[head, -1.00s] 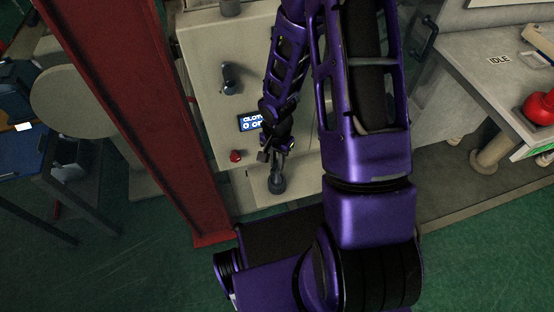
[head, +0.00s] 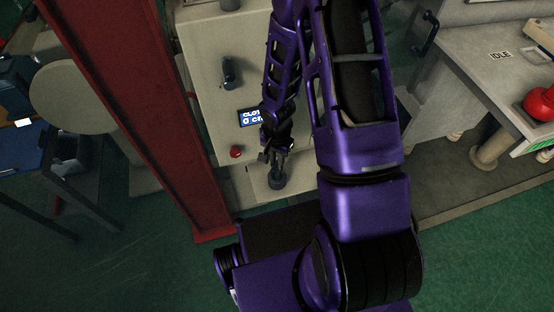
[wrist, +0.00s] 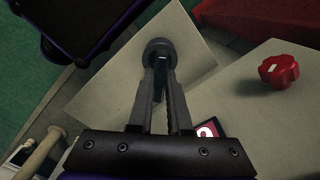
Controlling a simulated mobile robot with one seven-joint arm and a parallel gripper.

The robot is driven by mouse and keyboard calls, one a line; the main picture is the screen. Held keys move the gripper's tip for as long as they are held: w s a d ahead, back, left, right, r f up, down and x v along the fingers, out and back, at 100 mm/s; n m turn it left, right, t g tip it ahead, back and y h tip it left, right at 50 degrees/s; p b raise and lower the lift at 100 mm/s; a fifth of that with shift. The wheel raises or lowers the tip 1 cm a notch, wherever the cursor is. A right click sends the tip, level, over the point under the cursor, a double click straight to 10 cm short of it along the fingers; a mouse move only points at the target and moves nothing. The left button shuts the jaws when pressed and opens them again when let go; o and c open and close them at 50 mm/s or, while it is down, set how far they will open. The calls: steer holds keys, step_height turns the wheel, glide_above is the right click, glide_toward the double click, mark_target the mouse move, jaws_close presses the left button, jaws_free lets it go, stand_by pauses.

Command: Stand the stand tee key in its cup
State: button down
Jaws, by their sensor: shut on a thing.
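My gripper (head: 273,158) is shut on the tee key (wrist: 161,66), a slim dark piece mostly hidden between the fingers. The gripper also shows in the wrist view (wrist: 161,82), its long grey fingers reaching to the cup. The cup (wrist: 158,46) is a dark round holder on a pale shelf; in the head view it (head: 276,183) sits just below my fingertips. The key's lower end is at the cup's mouth. I cannot tell how far inside it is.
A red post (head: 150,120) rises to the left. A red knob (wrist: 279,71) is right of the fingers in the wrist view.

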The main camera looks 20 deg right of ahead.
steer(key=shift+f, duration=0.2)
steer(key=c, duration=0.8)
jaws_free()
step_height(320, 180, up, 17)
steer(key=p, duration=0.4)
steer(key=shift+r+p, duration=0.2)
steer(key=shift+p, duration=0.15)
